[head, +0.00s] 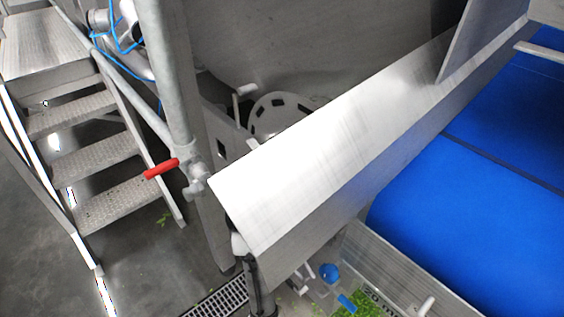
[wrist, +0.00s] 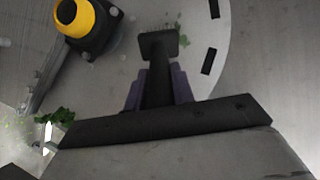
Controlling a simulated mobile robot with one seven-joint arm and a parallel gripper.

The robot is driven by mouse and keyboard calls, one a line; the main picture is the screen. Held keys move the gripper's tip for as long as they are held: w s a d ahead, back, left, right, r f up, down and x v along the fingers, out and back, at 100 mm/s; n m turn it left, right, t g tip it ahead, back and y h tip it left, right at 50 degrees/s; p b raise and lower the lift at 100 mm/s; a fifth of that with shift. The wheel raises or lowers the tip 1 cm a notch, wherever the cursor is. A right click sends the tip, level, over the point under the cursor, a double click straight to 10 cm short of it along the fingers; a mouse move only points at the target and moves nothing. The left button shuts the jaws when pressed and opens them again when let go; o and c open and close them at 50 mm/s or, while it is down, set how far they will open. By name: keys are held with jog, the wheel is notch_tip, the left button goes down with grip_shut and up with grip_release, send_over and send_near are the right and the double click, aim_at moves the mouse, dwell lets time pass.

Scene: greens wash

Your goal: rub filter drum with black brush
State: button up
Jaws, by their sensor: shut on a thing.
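The black brush (wrist: 162,42) is in the wrist view, a dark shaft with a small block at its far end. My gripper (wrist: 160,82) is shut on it, with purple fingers on both sides of the shaft. The filter drum (wrist: 208,28) shows behind the brush as a pale round face with dark slots and green bits on it. The brush block overlaps the drum face in the picture; I cannot tell whether they touch. In the head view the drum (head: 267,108) is partly hidden behind a slanted metal panel. I cannot make out my gripper or the brush there.
A yellow knob (wrist: 75,16) on a black base is close to the left of the brush. In the head view, the metal panel (head: 320,150), a red-handled valve (head: 162,168), metal steps (head: 75,150) and a blue belt (head: 480,190) surround the drum. Greens (head: 372,300) lie at the bottom.

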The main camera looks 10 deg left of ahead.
jog(key=shift+w+a, duration=0.85)
jog(key=shift+a, duration=0.05)
jog(key=shift+w+a, duration=0.7)
jog(key=shift+a, duration=0.35)
jog(key=shift+w+a+r, duration=0.1)
jog(key=shift+w+a, duration=0.7)
jog(key=shift+w, duration=0.1)
jog(key=shift+d, duration=0.1)
